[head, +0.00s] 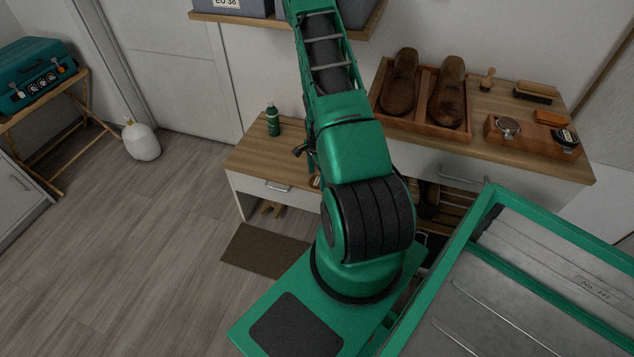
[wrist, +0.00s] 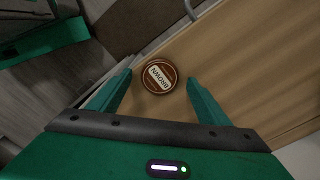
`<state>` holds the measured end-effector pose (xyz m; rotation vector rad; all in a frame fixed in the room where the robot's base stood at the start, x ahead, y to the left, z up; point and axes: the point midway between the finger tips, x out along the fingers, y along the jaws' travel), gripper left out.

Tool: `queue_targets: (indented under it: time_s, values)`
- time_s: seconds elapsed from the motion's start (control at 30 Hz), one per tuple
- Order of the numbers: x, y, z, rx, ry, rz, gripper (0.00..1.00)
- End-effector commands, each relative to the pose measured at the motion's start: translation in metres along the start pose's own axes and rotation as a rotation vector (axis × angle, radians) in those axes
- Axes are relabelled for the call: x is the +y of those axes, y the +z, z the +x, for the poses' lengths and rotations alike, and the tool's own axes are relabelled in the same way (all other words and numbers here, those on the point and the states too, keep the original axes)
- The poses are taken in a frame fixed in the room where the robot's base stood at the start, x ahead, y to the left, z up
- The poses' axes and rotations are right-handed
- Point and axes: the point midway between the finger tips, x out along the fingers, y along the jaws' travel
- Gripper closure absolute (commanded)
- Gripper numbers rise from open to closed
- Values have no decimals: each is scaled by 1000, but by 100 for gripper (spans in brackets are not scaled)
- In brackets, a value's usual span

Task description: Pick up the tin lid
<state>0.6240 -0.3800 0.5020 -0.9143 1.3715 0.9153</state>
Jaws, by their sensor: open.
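A round brown tin lid (wrist: 159,76) with a pale label reading "BROWN" lies on the low wooden bench top (wrist: 235,65) in the wrist view. I cannot tell whether a tin sits under it. My gripper (wrist: 159,80) is open, with one green finger on the left and one on the right of the lid. No contact shows, and the height above the bench is hard to tell. In the head view my arm hides the gripper, and only a small brown bit (head: 317,182), perhaps the lid, shows beside the arm.
A green bottle (head: 273,119) stands at the bench's back left. The higher counter on the right holds a shoe tray (head: 425,128) and a wooden box (head: 535,140) with an open tin (head: 508,127). A brown mat (head: 262,250) lies on the floor before the bench.

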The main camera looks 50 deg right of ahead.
Motion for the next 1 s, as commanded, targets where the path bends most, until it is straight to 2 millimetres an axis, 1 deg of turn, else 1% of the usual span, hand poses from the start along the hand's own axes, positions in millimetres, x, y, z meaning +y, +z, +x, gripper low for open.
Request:
queue_targets:
  time_s: [0.1,0.33,0.37,0.4,0.47,0.5,0.53,0.87,1.0]
  values:
    - [0,0,6,0,0,0,29]
    - [0,0,6,0,0,0,29]
    - [0,0,6,0,0,0,36]
    - [0,0,6,0,0,0,46]
    - [0,0,6,0,0,-1,60]
    - [0,0,6,0,0,-1,70]
    - [0,1,6,0,0,-1,72]
    - [0,1,6,0,0,-1,72]
    - [-1,1,2,0,-1,-1,72]
